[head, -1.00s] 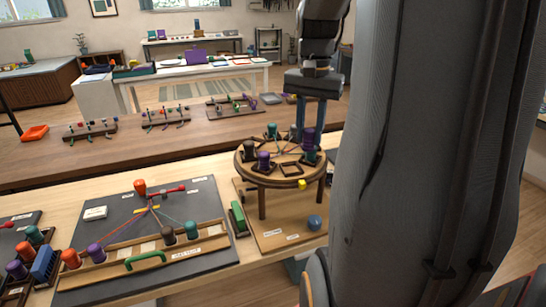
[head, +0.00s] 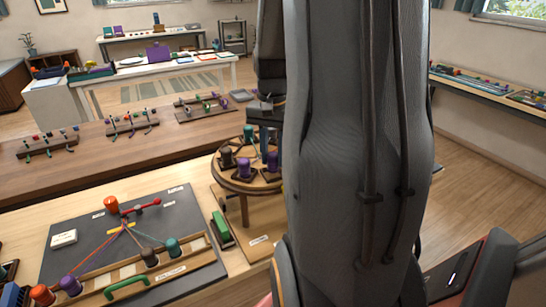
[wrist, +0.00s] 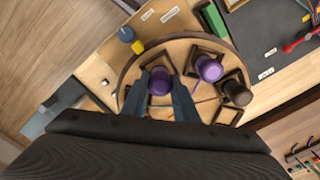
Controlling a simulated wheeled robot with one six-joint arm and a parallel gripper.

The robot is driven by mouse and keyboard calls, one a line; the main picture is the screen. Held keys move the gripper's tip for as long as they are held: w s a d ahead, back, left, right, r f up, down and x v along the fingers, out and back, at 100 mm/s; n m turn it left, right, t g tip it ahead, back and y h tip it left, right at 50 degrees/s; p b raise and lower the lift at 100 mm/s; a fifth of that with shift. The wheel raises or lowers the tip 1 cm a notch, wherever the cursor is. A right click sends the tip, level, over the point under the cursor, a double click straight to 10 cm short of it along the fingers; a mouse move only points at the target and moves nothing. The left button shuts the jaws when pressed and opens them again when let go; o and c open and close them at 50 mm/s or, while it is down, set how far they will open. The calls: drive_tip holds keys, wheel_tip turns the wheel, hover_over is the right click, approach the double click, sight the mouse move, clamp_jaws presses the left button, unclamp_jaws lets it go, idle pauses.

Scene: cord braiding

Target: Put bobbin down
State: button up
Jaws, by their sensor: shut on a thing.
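My gripper (wrist: 161,78) is shut on a purple bobbin (wrist: 159,84), one finger on each side of it. The bobbin is over a dark square holder at the edge of the round wooden braiding stand (wrist: 128,78). In the head view the held bobbin (head: 273,160) is low at the stand's right side, partly hidden by my gripper (head: 268,145). I cannot tell whether its base touches the holder. A second purple bobbin (wrist: 208,68) and a dark brown bobbin (wrist: 237,93) stand in neighbouring holders. A teal bobbin (head: 248,133) is at the stand's back.
A dark board (head: 75,240) with a red-orange peg (head: 111,203), cords and a bobbin rack lies left of the stand. A green block (head: 221,224) sits between them. A blue ball (wrist: 126,34) and yellow piece (wrist: 137,46) are near the stand's edge. My arm hides the right side.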

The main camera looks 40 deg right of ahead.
drive_tip(key=shift+f, duration=0.65)
drive_tip(key=shift+f, duration=0.25)
drive_tip(key=o, duration=1.1)
drive_tip(key=shift+c, duration=0.2)
